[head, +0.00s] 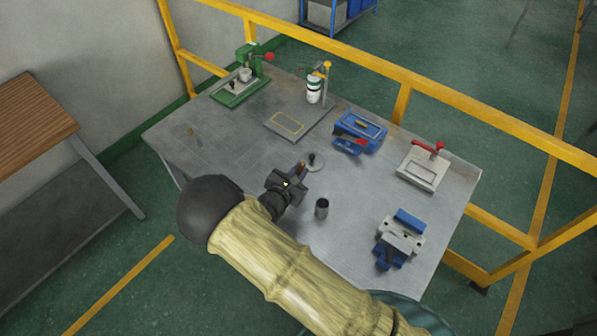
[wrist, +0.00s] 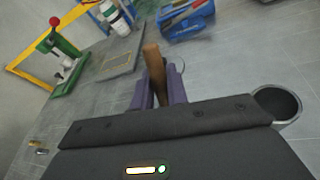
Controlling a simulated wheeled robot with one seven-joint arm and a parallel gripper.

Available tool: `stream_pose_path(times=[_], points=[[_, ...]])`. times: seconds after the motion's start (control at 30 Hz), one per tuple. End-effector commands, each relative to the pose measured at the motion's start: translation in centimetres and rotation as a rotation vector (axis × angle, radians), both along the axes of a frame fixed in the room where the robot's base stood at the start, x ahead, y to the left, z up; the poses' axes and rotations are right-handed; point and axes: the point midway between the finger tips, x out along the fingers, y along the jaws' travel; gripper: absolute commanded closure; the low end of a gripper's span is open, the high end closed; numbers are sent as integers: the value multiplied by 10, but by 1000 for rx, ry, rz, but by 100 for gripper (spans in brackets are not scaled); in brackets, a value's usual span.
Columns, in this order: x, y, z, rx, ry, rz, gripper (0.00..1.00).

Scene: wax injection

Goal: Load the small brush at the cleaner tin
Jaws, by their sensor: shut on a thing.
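My gripper (head: 293,179) is shut on the small brush (head: 300,167), above the middle of the table. In the wrist view, the brush's brown wooden handle (wrist: 153,70) stands up between the purple fingers (wrist: 158,92). Its bristles are not clearly visible. An open grey metal cup (head: 321,208) with a dark inside stands just right of my gripper; it also shows at the right of the wrist view (wrist: 277,103). A flat round disc with a black knob (head: 316,162) lies just beyond the brush. I cannot tell for certain which of these is the cleaner tin.
The grey table (head: 250,135) bears a green press (head: 240,85), a white-and-green bottle (head: 313,91), a flat plate (head: 290,123), a blue tray (head: 361,130), a red-handled clamp (head: 425,168) and a blue-grey vise (head: 400,238). A yellow rail (head: 450,103) runs behind. The table's left side is mostly clear.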

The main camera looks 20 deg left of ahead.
Motion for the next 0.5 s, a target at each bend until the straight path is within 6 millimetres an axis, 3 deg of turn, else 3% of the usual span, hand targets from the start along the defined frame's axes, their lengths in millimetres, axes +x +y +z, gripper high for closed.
stream_pose_path(times=[0.5], points=[[-1,0,3,-1,6,1,100]])
